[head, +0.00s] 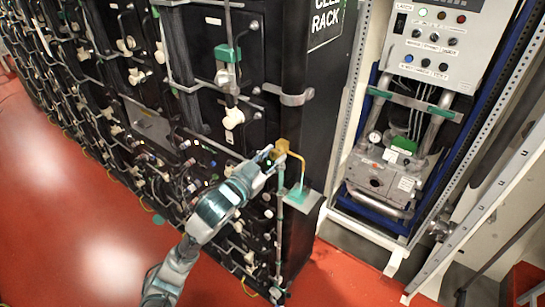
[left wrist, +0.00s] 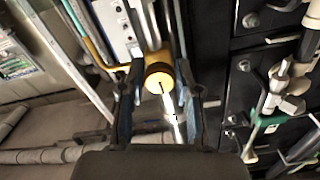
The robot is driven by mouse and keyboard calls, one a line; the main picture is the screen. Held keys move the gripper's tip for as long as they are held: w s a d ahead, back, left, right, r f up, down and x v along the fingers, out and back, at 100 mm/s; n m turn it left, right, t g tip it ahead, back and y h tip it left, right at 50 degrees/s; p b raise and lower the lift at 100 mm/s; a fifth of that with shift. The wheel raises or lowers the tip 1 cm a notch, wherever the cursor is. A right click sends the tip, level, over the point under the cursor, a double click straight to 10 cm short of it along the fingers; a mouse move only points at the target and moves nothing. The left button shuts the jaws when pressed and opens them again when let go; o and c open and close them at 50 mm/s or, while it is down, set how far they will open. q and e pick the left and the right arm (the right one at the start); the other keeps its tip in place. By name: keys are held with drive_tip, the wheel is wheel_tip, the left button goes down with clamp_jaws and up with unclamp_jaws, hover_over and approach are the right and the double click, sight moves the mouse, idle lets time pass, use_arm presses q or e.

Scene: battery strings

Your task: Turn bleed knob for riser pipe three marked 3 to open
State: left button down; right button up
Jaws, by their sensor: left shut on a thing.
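A brass bleed knob (left wrist: 159,77) with a round yellow face sits between the two fingers of my left gripper in the left wrist view. My left gripper (head: 270,155) is shut on it, at the front corner of the black rack. In the head view, the brass fitting (head: 283,147) shows just beyond the fingertips, with a bent yellow pipe (head: 302,165) running right and down from it. The fingers partly hide the knob in the head view. I cannot read a number 3 on it. My right gripper is not in view.
The black cell rack (head: 265,60), with handles, white fittings and green parts, fills the left and middle. A grey control panel (head: 435,40) stands at the right above a pump unit (head: 385,180). Red floor (head: 60,190) lies open at the left.

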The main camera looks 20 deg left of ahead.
use_arm(q)
drive_tip(key=shift+f+n, duration=0.15)
drive_tip(key=shift+n, duration=0.45)
drive_tip(key=c, duration=0.8)
unclamp_jaws()
drive_tip(key=v, duration=0.7)
drive_tip(key=shift+a, duration=0.2)
